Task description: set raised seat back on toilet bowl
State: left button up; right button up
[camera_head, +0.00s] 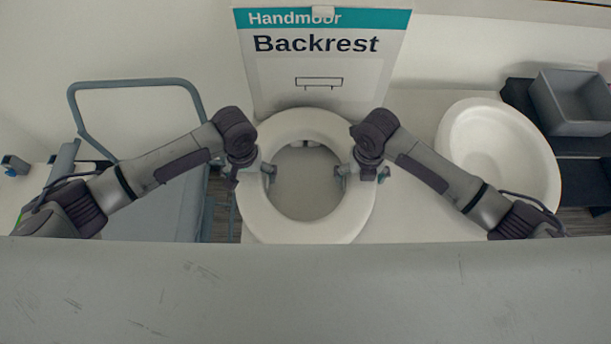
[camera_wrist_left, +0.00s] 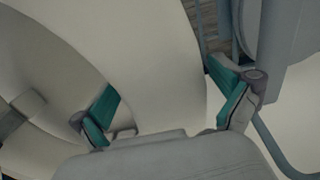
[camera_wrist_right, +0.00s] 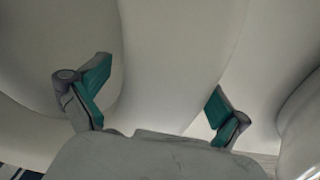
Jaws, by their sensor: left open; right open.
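The raised seat (camera_head: 302,231) is a thick white ring in the middle of the head view. A plain pale surface shows through its opening. My left gripper (camera_head: 250,174) is open at the ring's left side, one finger outside the rim and one over the hole. My right gripper (camera_head: 362,174) is open at the right side in the same way. In the left wrist view the white ring (camera_wrist_left: 160,65) passes between the spread teal fingers. The right wrist view also shows the ring (camera_wrist_right: 170,75) between open fingers. I cannot tell whether the fingers touch it.
A round white bowl-shaped thing (camera_head: 500,150) stands to the right. A "Handmoor Backrest" box (camera_head: 320,75) stands close behind the ring. A blue-grey tubular frame (camera_head: 135,84) is at the left. A grey bin (camera_head: 573,102) sits at the far right. A broad grey surface crosses the front.

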pick_arm(q)
jog(key=c, duration=1.7)
pick_arm(e)
jog(key=c, duration=1.7)
